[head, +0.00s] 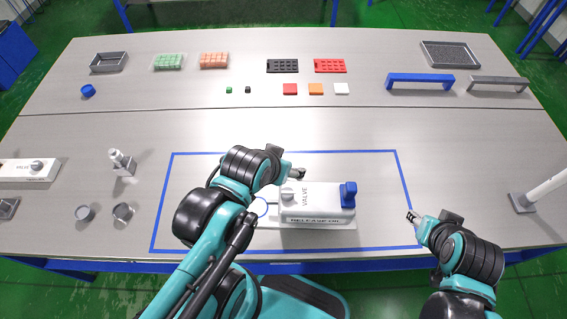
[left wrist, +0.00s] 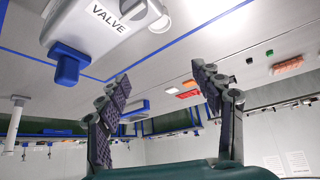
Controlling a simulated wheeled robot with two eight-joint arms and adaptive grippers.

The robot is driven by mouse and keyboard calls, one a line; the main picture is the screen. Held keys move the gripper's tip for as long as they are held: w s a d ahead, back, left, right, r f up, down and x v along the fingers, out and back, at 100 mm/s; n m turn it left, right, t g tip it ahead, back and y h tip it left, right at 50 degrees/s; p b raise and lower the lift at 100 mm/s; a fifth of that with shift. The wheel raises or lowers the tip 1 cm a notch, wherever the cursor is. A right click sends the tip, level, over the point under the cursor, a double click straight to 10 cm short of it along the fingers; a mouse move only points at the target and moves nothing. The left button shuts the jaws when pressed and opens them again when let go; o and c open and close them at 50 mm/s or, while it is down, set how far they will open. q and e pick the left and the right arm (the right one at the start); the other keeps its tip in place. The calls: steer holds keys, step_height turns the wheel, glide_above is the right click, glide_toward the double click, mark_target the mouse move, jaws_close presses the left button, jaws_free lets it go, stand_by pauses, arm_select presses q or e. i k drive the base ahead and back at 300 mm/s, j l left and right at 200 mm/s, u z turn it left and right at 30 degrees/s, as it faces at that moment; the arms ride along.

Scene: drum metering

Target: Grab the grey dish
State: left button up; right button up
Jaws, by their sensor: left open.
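Two small round grey pieces lie at the left front of the table: a solid-looking grey dish (head: 85,213) and a shinier, hollow-looking round dish (head: 123,212). I cannot tell for sure which one is the grey dish of the task. My left gripper (head: 296,172) is above the blue-outlined area, beside the white valve box, well to the right of both dishes. In the left wrist view its two fingers (left wrist: 165,100) stand wide apart with nothing between them. My right gripper (head: 413,217) is at the right edge of the outline; its jaws are too small to read.
The white valve box (head: 318,200) with a blue knob (head: 348,194) sits inside the blue outline. A white dropper bottle (head: 122,162) and another valve box (head: 28,170) stand at the left. Trays, blocks and bridges line the back. The table's middle strip is clear.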

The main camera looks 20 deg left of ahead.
mark_target(83, 213)
steer(key=u, duration=0.9)
steer(key=k+l+u, duration=0.1)
steer(key=u, duration=1.3)
steer(key=k+u, duration=0.1)
steer(key=u, duration=0.35)
steer(key=i+j+z, duration=0.15)
steer(key=z, duration=0.3)
steer(key=i+j+z, duration=0.15)
steer(key=z, duration=0.3)
steer(key=i+j+z, duration=0.1)
steer(key=j, duration=0.3)
steer(key=i+j, duration=0.2)
steer(key=j, duration=0.25)
steer(key=i+j+z, duration=0.15)
steer(key=j, duration=0.7)
steer(key=i+j+z, duration=0.15)
steer(key=j, duration=0.3)
